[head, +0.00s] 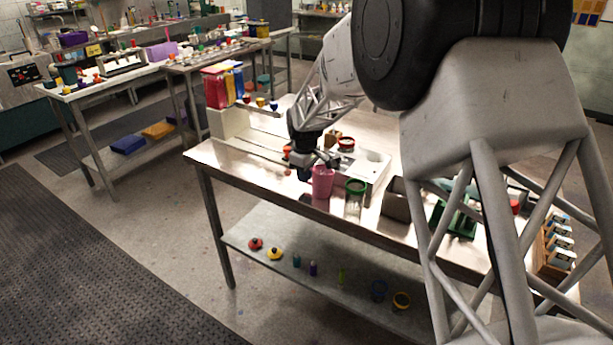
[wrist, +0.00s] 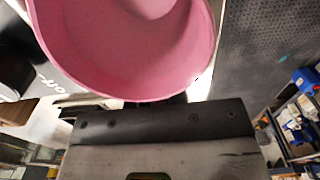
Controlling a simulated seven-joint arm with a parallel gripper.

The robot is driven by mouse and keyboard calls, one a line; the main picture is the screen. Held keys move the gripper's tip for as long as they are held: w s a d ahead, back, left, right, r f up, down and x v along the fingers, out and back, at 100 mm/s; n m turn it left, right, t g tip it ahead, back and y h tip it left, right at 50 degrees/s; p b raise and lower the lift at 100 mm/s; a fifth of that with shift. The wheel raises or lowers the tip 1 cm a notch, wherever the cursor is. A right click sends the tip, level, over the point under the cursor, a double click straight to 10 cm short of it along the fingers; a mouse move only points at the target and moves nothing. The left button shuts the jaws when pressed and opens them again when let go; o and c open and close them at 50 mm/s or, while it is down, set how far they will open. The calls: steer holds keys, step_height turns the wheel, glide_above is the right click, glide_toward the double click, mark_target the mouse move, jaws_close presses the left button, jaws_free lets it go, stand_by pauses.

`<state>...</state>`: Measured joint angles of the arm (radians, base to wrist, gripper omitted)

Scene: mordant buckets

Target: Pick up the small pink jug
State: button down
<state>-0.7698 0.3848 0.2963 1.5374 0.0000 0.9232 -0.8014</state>
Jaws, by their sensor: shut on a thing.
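The small pink jug (head: 322,182) is at the front edge of the near table in the head view. In the wrist view the jug (wrist: 130,50) fills the upper middle, its open mouth and inner wall facing the camera. My gripper (head: 318,162) is at the jug's rim in the head view, coming from behind and above. The jaws are shut on the jug. In the wrist view the dark gripper body (wrist: 160,122) lies right against the jug's wall, and the fingertips are mostly hidden. I cannot tell whether the jug's base touches the table.
A green-rimmed glass jar (head: 355,199) stands just right of the jug. Farther right are a grey bin (head: 396,203) and a green holder (head: 455,217). A white tray (head: 374,163) lies behind. The table's front edge is close below the jug.

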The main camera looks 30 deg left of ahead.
steer(key=shift+r, duration=0.45)
steer(key=shift+r, duration=1.3)
steer(key=s+d+r, duration=0.1)
steer(key=s+d, duration=0.9)
steer(key=s, duration=0.1)
steer(key=shift+s+d+r, duration=0.15)
steer(key=shift+d+r, duration=0.05)
steer(key=shift+d, duration=0.1)
steer(key=shift+s+d, duration=0.2)
stand_by(0.6)
steer(key=shift+w, duration=0.1)
stand_by(0.6)
steer(key=w+d+r+m, duration=0.1)
steer(key=w+m, duration=0.1)
steer(key=w, duration=0.4)
steer(key=w+d+r+m, duration=0.1)
steer(key=w+d+m, duration=0.1)
steer(key=w, duration=0.4)
steer(key=w+d+r+m, duration=0.1)
steer(key=w+r+m, duration=0.1)
steer(key=w+m, duration=0.2)
steer(key=shift+w+d+r, duration=0.1)
steer(key=shift+w+d, duration=0.05)
steer(key=shift+w, duration=0.75)
steer(key=shift+w+d+m, duration=0.15)
steer(key=shift+w+m, duration=0.35)
steer(key=shift+w, duration=0.25)
